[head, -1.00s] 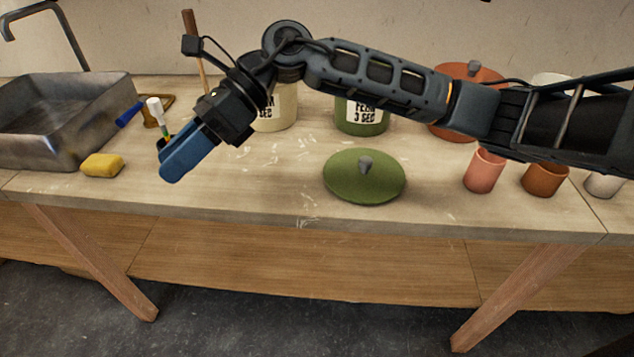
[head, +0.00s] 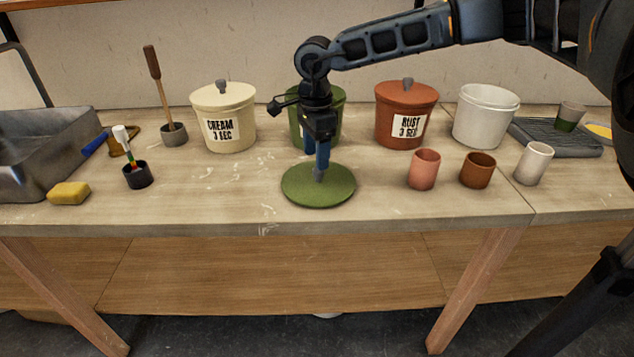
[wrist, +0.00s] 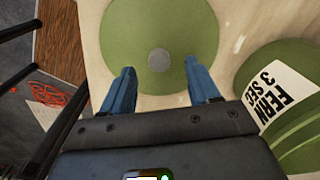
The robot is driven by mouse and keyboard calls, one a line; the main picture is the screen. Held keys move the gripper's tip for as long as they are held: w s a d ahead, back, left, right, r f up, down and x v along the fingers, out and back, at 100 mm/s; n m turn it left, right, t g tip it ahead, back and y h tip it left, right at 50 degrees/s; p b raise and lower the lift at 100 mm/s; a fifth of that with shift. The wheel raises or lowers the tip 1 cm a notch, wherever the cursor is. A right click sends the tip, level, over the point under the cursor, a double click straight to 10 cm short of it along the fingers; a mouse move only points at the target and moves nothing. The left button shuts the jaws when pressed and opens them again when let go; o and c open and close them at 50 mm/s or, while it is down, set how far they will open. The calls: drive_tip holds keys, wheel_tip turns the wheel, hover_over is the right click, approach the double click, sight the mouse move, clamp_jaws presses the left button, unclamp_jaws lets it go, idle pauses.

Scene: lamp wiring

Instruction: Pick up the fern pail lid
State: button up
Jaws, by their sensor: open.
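The fern pail lid (head: 318,192) is a flat green disc with a grey knob, lying on the bench top near its front edge. It also shows in the wrist view (wrist: 150,35), with its round knob (wrist: 159,60) between and a little beyond my fingertips. My gripper (head: 320,176) points down over the lid, open, with its blue fingers (wrist: 160,70) to either side of the knob. In the head view the fingers partly hide the knob. The green fern pail (head: 332,127) stands behind, partly hidden by my arm; its label shows in the wrist view (wrist: 285,95).
The lidded cream pail (head: 224,118) and rust pail (head: 406,115) stand left and right of the fern pail, with a white pail (head: 485,117) farther right. Several cups, including a pink one (head: 423,170), stand right of the lid.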

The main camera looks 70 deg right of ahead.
sight(318, 177)
drive_tip(key=shift+s+d+f+p, duration=0.15)
drive_tip(key=shift+f+p, duration=0.25)
drive_tip(key=shift+f, duration=0.95)
drive_tip(key=shift+s+f+p, duration=0.1)
drive_tip(key=shift+f+p, duration=0.25)
drive_tip(key=shift+f, duration=1)
drive_tip(key=shift+c, duration=0.4)
clamp_jaws()
